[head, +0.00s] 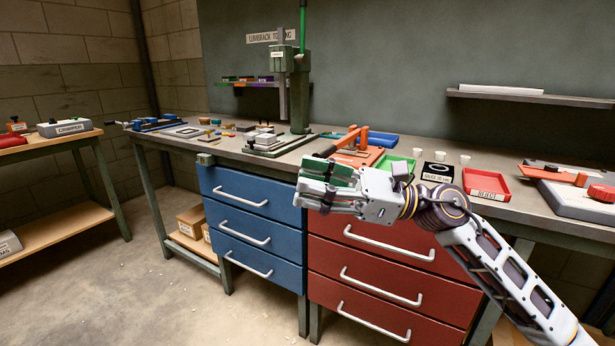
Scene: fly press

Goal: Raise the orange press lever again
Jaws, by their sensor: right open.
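A small orange press (366,157) stands on the bench, just behind my right gripper in the picture. Its orange lever (347,138) slants up to the right above the base; its lower part is partly covered by the gripper. My right gripper (312,187) is open, its fingers pointing left, in front of the bench edge near the top of the drawers. Nothing shows between its fingers, and it looks apart from the lever. My left gripper is not in view.
A tall green fly press (299,95) stands left of the orange press. A grey device with an orange arm (548,174) is at right. Drawers (248,228) fill the bench front.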

